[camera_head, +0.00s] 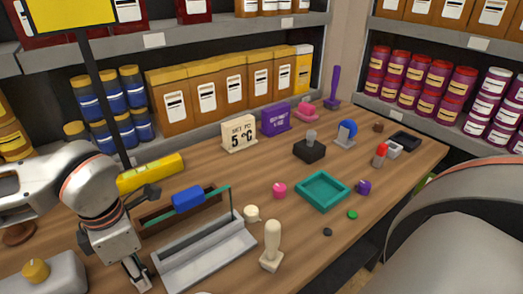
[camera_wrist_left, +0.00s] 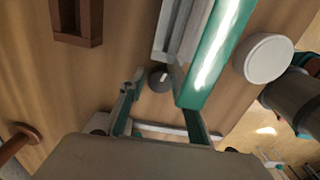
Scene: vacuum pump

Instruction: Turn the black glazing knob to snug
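A dark round knob (camera_wrist_left: 158,79) shows in the left wrist view, beside the end of the pale grey channel. I take it for the black glazing knob. My left gripper (camera_wrist_left: 160,98) is open, with its fingers apart on either side below the knob; I cannot tell whether either touches it. In the head view my left gripper (camera_head: 138,277) points down at the near left end of the grey channel (camera_head: 205,256), and the knob is hidden there. A teal-edged bar (camera_wrist_left: 216,50) runs along the channel in the wrist view. My right gripper is out of view.
A green-edged pane with a blue grip (camera_head: 188,198) stands behind the channel. A cream stamp-like handle (camera_head: 271,247) stands to its right. A grey box with a yellow knob (camera_head: 37,270) is at left. A teal tray (camera_head: 322,190) lies farther right. A white disc (camera_wrist_left: 263,58) shows in the wrist view.

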